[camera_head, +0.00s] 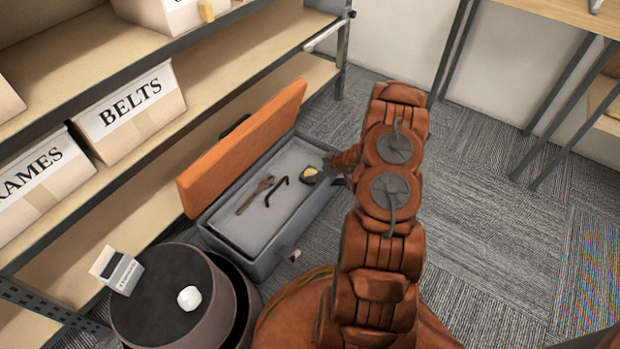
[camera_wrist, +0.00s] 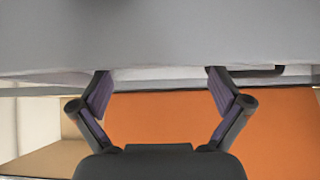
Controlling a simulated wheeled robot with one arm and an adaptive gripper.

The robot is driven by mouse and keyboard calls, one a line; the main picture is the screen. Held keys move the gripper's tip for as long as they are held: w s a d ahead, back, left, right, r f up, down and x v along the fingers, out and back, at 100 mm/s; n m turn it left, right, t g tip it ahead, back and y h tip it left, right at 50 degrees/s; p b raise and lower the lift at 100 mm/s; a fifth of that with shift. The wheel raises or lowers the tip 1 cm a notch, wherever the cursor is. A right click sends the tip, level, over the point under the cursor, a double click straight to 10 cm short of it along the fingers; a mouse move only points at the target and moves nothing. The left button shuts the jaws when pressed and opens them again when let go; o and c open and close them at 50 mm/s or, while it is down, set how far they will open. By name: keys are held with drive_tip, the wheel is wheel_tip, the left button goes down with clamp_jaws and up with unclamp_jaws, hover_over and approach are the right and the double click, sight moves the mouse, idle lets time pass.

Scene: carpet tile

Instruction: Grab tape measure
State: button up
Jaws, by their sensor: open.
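The tape measure (camera_head: 310,174), small, yellow and black, lies at the right end of the grey tray inside an open toolbox (camera_head: 262,262). My gripper (camera_head: 329,170) is just to the right of it in the head view, partly hidden by my arm; I cannot tell whether they touch. In the wrist view my gripper (camera_wrist: 159,75) has its two fingers spread apart with nothing seen between them. The tape measure cannot be made out in the wrist view. The toolbox's orange lid (camera_wrist: 160,120) fills the lower middle there.
A rusty wrench (camera_head: 254,194) and a black bent tool (camera_head: 277,189) lie in the tray. The raised orange lid (camera_head: 243,150) stands along its left side. A shelf with labelled boxes (camera_head: 130,112) is beyond. A round dark stool (camera_head: 160,305) carries a white object (camera_head: 189,298).

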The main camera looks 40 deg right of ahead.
sight(307, 172)
drive_tip(key=b+x, duration=0.1)
drive_tip(key=x, duration=0.2)
drive_tip(key=b+x, duration=0.1)
drive_tip(key=shift+w+a+f+b, duration=0.25)
drive_tip(key=shift+a+b, duration=0.1)
drive_tip(key=shift+a, duration=0.05)
drive_tip(key=shift+w+a+f, duration=0.1)
drive_tip(key=shift+w+f, duration=0.2)
drive_tip(key=shift+w, duration=0.15)
drive_tip(key=c, duration=1.4)
drive_tip(key=shift+r, duration=0.15)
